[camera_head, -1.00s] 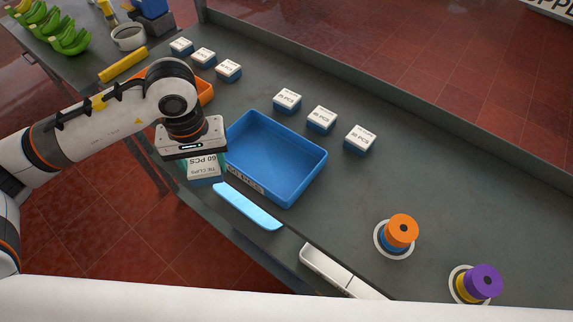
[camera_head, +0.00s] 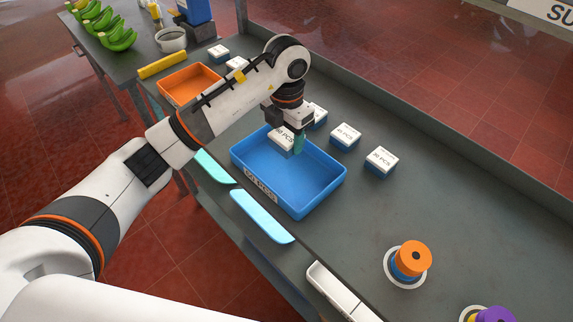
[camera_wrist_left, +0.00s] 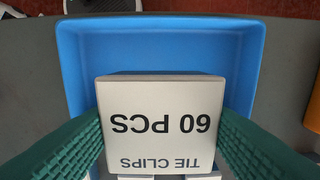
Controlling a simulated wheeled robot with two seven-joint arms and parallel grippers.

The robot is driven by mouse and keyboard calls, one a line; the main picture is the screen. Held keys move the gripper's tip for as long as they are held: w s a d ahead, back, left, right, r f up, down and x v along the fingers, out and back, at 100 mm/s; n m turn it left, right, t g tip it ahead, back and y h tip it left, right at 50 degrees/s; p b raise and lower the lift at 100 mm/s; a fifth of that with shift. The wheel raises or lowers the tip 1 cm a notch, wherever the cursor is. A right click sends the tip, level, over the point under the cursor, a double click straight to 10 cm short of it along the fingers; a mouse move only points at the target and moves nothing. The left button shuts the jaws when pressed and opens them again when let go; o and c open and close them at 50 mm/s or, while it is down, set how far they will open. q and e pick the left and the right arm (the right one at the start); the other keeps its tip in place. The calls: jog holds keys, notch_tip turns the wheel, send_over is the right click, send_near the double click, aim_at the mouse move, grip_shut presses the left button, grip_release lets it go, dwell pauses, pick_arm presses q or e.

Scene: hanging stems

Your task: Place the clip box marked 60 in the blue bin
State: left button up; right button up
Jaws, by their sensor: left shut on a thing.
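The clip box marked 60 PCS (camera_wrist_left: 160,115) has a white top with the words TIE CLIPS. In the left wrist view it sits between the green fingers of my left gripper (camera_wrist_left: 160,140), which is shut on it. In the head view the held box (camera_head: 281,138) is over the far left part of the blue bin (camera_head: 312,207), and my left gripper (camera_head: 290,140) is above it. The blue bin (camera_wrist_left: 160,31) also shows behind the box in the left wrist view. The box's exact height over the bin floor is hard to tell. My right gripper is not in view.
Several other white-topped boxes stand behind the bin, among them one box (camera_head: 381,161) to the right. An orange bin (camera_head: 190,84) stands to the left. Orange (camera_head: 412,256) and purple (camera_head: 495,315) spools stand at front right. The table's right half is mostly clear.

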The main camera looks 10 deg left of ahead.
pick_arm(q)
jog(key=p, duration=0.1)
send_over(286, 169)
notch_tip(286, 169, down, 5)
jog(key=shift+r, duration=0.1)
notch_tip(286, 169, down, 3)
jog(key=shift+s+f+p, duration=0.1)
jog(key=shift+p, duration=0.35)
jog(key=shift+f, duration=0.3)
jog(key=shift+f, duration=0.1)
jog(key=shift+f, duration=0.15)
jog(key=o, duration=1)
